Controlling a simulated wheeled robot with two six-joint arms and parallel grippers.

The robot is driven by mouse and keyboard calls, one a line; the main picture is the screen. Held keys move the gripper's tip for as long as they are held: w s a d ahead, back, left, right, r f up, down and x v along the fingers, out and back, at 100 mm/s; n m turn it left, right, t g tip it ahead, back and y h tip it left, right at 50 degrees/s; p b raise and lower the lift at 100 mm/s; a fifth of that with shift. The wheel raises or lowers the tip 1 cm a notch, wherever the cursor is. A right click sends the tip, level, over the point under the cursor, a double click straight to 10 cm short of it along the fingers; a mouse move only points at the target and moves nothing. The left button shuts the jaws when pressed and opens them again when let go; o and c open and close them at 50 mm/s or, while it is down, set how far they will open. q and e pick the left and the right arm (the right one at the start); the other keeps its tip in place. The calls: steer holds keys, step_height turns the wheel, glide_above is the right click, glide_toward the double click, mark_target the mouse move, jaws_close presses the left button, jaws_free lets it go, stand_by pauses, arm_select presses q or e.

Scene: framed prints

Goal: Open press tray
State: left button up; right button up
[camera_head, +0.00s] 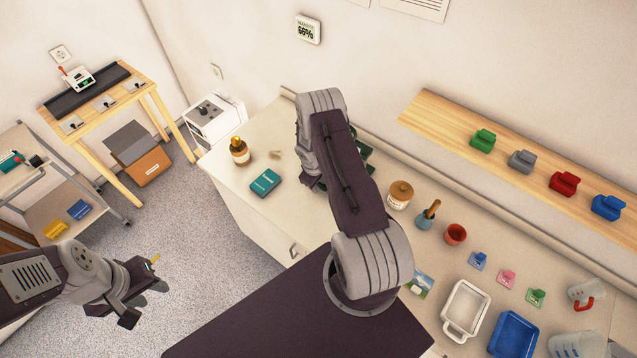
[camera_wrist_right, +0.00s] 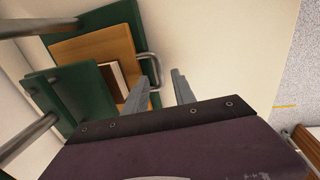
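The press shows close up in the right wrist view, with green plates (camera_wrist_right: 112,15) and metal posts. Its wooden tray (camera_wrist_right: 92,46) sits between the plates, with a brown and white block on it and a metal loop handle (camera_wrist_right: 156,70) at its right side. My right gripper (camera_wrist_right: 163,76) is open. Its fingers appear on either side of the handle bar; contact cannot be told. In the head view my right arm covers most of the press, leaving a green part (camera_head: 366,150) visible. My left gripper (camera_head: 143,301) hangs over the floor, away from the counter.
On the counter are an amber bottle (camera_head: 240,152), a teal book (camera_head: 265,183), a lidded jar (camera_head: 399,195), a mortar (camera_head: 427,215) and a red pot (camera_head: 455,234). White (camera_head: 466,309) and blue (camera_head: 514,335) trays lie at the right. A wooden shelf (camera_head: 440,125) holds coloured blocks.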

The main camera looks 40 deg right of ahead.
steer(key=shift+d+f, duration=0.15)
steer(key=shift+f, duration=0.55)
steer(key=shift+c, duration=0.3)
jaws_close()
stand_by(0.7)
